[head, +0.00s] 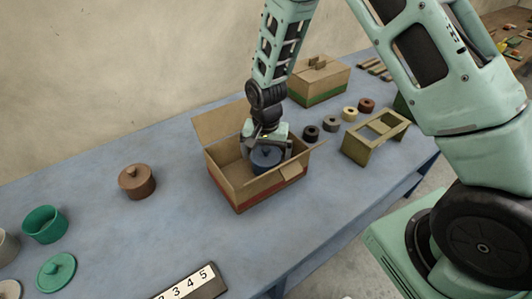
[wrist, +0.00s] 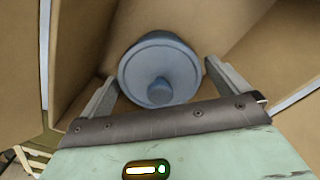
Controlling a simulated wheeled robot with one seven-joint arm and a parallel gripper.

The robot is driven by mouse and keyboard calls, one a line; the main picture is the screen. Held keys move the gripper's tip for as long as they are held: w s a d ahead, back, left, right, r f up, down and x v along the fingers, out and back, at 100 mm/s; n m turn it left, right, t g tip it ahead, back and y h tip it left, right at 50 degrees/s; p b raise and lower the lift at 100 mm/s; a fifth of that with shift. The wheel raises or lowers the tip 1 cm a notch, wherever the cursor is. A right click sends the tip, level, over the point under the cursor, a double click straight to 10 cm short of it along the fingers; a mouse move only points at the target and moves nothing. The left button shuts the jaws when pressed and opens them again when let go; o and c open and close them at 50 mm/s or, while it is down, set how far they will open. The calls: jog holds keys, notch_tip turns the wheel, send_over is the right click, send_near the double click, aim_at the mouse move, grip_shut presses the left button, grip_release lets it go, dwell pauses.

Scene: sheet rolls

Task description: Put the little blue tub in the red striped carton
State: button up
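The little blue tub (head: 267,158), with a round knobbed lid, is inside the mouth of the open cardboard carton with a red stripe (head: 268,199). The tub also shows in the wrist view (wrist: 158,70), lid toward the camera. My gripper (head: 268,150) reaches down into the carton. Its two fingers lie against opposite sides of the tub in the wrist view (wrist: 160,75). The tub's underside is hidden, so I cannot tell whether it touches the carton floor. The carton's flaps stand open.
A closed green-striped carton (head: 319,83) stands behind. An olive frame stand (head: 375,138) and several small rolls (head: 331,124) are at right. A number strip (head: 190,284) lies in front.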

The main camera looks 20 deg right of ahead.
notch_tip(320, 180, up, 12)
jog(key=shift+f+b, duration=0.2)
jog(key=shift+b, duration=0.6)
jog(key=s+a+r+n, duration=0.2)
jog(key=s, duration=0.2)
jog(key=s+a+r+n, duration=0.2)
jog(key=s+a+n, duration=0.1)
jog(key=s, duration=0.2)
jog(key=s+a+r+n+y, duration=0.1)
jog(key=s+a+r+n, duration=0.1)
jog(key=s, duration=0.3)
jog(key=shift+s+a+r+n, duration=0.1)
jog(key=shift+a+r+n, duration=0.25)
jog(key=shift+a, duration=0.3)
jog(key=s+r+n, duration=0.1)
jog(key=s+n, duration=0.6)
jog(key=s, duration=0.5)
jog(key=shift+s+r, duration=0.15)
jog(key=shift+s, duration=0.05)
jog(key=shift+a, duration=0.1)
